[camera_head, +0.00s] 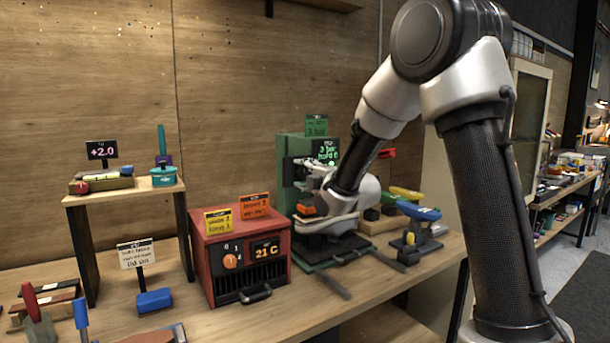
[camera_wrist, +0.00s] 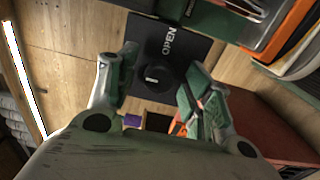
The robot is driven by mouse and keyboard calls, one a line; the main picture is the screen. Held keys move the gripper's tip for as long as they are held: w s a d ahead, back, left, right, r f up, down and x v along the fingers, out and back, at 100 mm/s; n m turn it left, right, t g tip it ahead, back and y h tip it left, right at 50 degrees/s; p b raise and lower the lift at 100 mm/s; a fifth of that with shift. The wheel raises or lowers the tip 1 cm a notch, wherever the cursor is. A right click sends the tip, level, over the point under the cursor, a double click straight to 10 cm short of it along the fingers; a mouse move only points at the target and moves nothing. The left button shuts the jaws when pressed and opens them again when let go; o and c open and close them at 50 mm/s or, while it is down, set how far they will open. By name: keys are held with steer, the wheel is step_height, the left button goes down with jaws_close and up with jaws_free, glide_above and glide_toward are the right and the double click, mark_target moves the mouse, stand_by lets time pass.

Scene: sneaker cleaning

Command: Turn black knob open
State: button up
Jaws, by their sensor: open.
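The black knob (camera_wrist: 152,77) shows in the wrist view on a dark panel (camera_wrist: 178,32) marked OPEN in white. A short pale mark shows on the knob's face, and the OPEN lettering lies up and right of it. My gripper (camera_wrist: 160,62) is open, with one green-padded finger on each side of the knob in the picture. I cannot tell whether the fingers touch it. In the head view my gripper (camera_head: 322,218) is in front of the green machine (camera_head: 290,158) with a lit display (camera_head: 326,151). The knob is hidden there.
A red heater box (camera_head: 243,262) reading 21 C stands left of my gripper. A blue-and-yellow tool (camera_head: 415,210) stands close on the right. A wooden shelf (camera_head: 125,193) with small items is farther left. The bench front (camera_head: 390,290) has some bare room.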

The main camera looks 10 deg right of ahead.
steer(key=c, duration=1)
steer(key=shift+m, duration=0.3)
steer(key=m, duration=1.3)
steer(key=shift+f+m, duration=0.1)
steer(key=shift+m, duration=2)
